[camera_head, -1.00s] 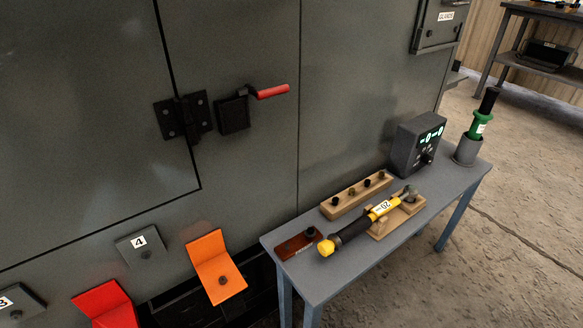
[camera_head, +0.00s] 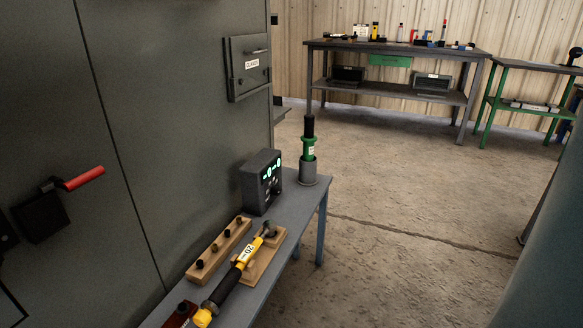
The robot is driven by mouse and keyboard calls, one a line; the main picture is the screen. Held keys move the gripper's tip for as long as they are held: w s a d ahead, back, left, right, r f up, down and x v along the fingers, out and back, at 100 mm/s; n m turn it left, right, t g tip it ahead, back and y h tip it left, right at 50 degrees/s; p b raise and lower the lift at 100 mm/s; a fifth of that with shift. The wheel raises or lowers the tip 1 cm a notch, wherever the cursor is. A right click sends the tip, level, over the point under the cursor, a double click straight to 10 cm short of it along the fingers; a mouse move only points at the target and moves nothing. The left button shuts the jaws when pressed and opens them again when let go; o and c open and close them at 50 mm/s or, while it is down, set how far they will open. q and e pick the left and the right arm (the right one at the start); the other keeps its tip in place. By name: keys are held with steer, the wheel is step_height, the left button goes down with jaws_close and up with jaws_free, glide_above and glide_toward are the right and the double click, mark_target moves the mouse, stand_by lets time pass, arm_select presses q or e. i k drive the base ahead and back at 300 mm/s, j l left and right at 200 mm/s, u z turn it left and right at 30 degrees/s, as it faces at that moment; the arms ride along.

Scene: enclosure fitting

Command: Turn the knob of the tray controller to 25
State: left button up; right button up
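The tray controller is not clearly identified. A dark grey box (camera_head: 261,181) with green lit digits and a dark knob (camera_head: 277,188) on its front stands on the narrow grey bench (camera_head: 302,202) against the cabinet. Its front faces right, so the digits and knob setting are too small and oblique to read. Neither of my grippers shows in this view.
A green tool (camera_head: 308,148) stands upright in a grey holder behind the box. A yellow and black tool (camera_head: 237,272) and a wooden block (camera_head: 219,250) lie in front. A workbench (camera_head: 392,48) stands against the far wall. The concrete floor on the right is open.

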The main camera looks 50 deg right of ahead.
mark_target(276, 191)
steer(key=z, duration=1.5)
